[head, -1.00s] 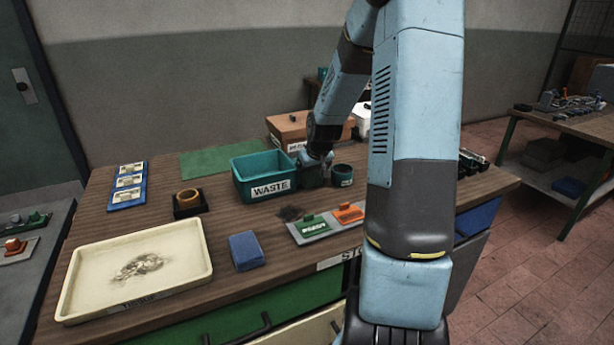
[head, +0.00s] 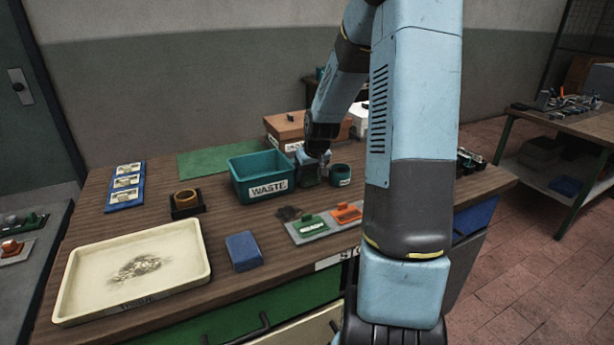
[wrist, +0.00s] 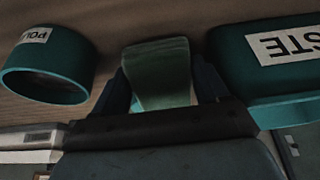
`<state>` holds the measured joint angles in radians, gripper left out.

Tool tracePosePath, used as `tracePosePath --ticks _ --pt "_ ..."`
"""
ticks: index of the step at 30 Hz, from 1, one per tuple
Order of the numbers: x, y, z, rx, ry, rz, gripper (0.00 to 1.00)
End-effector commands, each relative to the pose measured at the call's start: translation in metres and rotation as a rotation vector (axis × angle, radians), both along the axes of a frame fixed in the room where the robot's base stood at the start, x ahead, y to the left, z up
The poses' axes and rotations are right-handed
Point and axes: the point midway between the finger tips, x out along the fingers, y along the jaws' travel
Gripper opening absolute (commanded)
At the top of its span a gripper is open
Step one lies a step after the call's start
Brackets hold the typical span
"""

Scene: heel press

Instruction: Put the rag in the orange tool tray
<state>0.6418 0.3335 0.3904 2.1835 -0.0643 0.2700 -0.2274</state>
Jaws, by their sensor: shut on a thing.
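My gripper (head: 312,172) is over the far middle of the bench, between the teal WASTE bin and a small teal cup. In the wrist view my gripper (wrist: 163,100) is shut on a grey-green folded piece, which looks like the rag (wrist: 160,70). In the head view the held piece is small and dark, so its height over the bench is unclear. I cannot make out a clearly orange tray; an orange-brown box (head: 290,130) with a dark knob and a white label stands behind the gripper.
The WASTE bin (head: 251,185) is left of the gripper and the teal cup (head: 341,175) right. In front are a grey plate with green and orange pieces (head: 328,219), a blue block (head: 244,250) and a cream tray (head: 72,300). A green mat (head: 214,160) lies behind left.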

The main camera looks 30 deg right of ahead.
Motion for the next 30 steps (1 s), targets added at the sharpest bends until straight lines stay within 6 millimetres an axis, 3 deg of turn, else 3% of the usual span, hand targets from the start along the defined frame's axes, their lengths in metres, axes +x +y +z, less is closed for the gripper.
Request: tracePosePath --ticks 5,18,30 --pt "0.001 -0.001 0.027 -0.002 -0.005 -0.003 0.4" --pt "-0.056 0.001 0.09 -0.003 -0.002 -0.004 0.4" --pt "-0.117 0.005 0.115 -0.001 -0.002 -0.002 0.4"
